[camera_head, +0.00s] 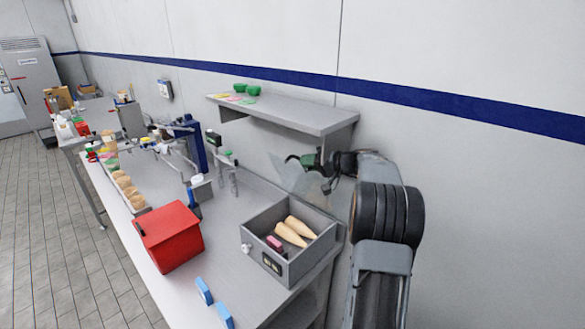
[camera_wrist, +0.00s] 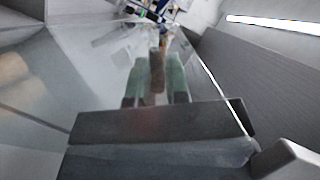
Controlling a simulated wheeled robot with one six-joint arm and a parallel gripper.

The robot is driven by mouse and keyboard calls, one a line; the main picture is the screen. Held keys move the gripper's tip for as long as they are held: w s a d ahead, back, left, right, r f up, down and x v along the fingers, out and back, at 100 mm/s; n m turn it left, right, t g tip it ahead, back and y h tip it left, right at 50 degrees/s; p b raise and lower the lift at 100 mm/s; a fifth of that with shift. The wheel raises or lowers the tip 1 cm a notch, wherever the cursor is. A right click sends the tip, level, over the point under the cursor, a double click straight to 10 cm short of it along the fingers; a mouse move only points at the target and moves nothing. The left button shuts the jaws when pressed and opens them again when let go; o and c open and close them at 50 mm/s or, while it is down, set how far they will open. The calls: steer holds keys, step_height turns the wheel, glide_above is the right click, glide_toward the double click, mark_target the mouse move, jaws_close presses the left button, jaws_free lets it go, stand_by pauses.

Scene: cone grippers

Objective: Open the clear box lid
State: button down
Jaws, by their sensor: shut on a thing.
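The grey box (camera_head: 318,258) stands on the workbench and holds two tan cones (camera_head: 291,232) and a small dark pink piece (camera_head: 274,243). Its clear lid (camera_head: 303,182) is a faint transparent sheet, raised and tilted above the box's back side. My gripper (camera_head: 303,161) is up by the lid, near the wall. In the wrist view, the green fingers of my gripper (camera_wrist: 155,78) are shut on a narrow brownish part of the lid (camera_wrist: 157,70), and the transparent sheet spreads around them. The exact contact is hard to make out through the sheet.
A red bin (camera_head: 170,238) stands left of the box. A wall shelf (camera_head: 290,112) with green pieces (camera_head: 246,88) is above the bench. Several cones (camera_head: 127,187) sit farther left.

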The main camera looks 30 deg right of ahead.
steer(key=shift+w+d+m, duration=0.2)
steer(key=shift+d+m, duration=0.1)
steer(key=shift+d, duration=0.35)
steer(key=c, duration=1.2)
jaws_free()
steer(key=shift+d, duration=0.1)
steer(key=shift+o, duration=0.2)
